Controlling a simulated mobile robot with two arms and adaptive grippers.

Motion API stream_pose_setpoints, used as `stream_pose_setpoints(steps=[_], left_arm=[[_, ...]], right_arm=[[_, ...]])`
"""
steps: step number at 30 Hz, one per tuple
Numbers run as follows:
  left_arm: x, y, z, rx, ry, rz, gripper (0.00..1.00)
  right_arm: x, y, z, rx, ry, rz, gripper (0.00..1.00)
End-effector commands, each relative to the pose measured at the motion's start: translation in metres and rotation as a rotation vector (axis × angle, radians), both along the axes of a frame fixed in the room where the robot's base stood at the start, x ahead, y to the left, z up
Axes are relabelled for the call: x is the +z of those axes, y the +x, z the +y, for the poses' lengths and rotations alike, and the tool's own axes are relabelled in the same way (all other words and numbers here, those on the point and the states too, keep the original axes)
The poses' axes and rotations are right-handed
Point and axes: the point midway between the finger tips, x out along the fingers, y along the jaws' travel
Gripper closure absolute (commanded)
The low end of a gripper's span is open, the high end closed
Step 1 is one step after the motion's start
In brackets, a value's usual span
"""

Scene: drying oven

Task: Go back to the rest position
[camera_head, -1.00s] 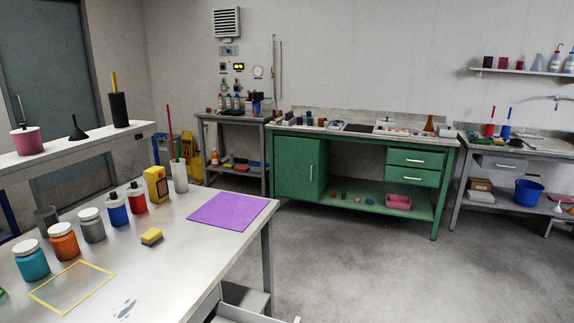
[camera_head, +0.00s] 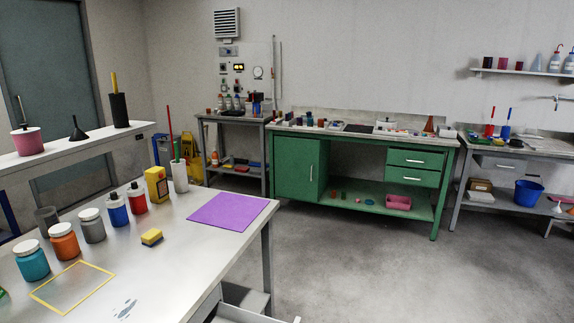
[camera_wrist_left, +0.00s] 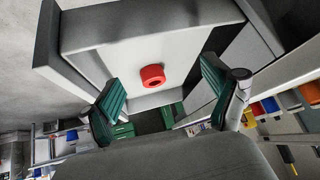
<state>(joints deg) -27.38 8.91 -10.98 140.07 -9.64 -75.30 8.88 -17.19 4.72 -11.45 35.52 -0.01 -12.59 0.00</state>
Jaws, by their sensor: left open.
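My left gripper (camera_wrist_left: 164,97) shows only in the left wrist view. Its two green ribbed fingers stand wide apart, with nothing between their tips. Neither gripper nor arm shows in the head view. My right gripper is not in view. No task object is named.
A grey-white bench (camera_head: 185,228) at the lower left holds several jars, a yellow box (camera_head: 156,186), a sponge (camera_head: 151,237) and a purple mat (camera_head: 228,211). A green workbench (camera_head: 295,165) stands at the back wall. A blue bucket (camera_head: 528,192) is at the right. The middle floor is clear.

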Motion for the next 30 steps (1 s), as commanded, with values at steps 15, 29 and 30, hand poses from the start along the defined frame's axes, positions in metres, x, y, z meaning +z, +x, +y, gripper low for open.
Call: stream_pose_setpoints(steps=[15,29,30], left_arm=[[-0.105,-0.071,-0.005,-0.090,-0.037,0.395,0.12],[-0.299,-0.114,-0.001,-0.102,-0.028,0.488,0.12],[-0.316,-0.126,0.001,-0.104,-0.028,0.499,0.12]], right_arm=[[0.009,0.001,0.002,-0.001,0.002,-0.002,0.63],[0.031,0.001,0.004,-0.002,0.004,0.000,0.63],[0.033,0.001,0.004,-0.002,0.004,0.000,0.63]])
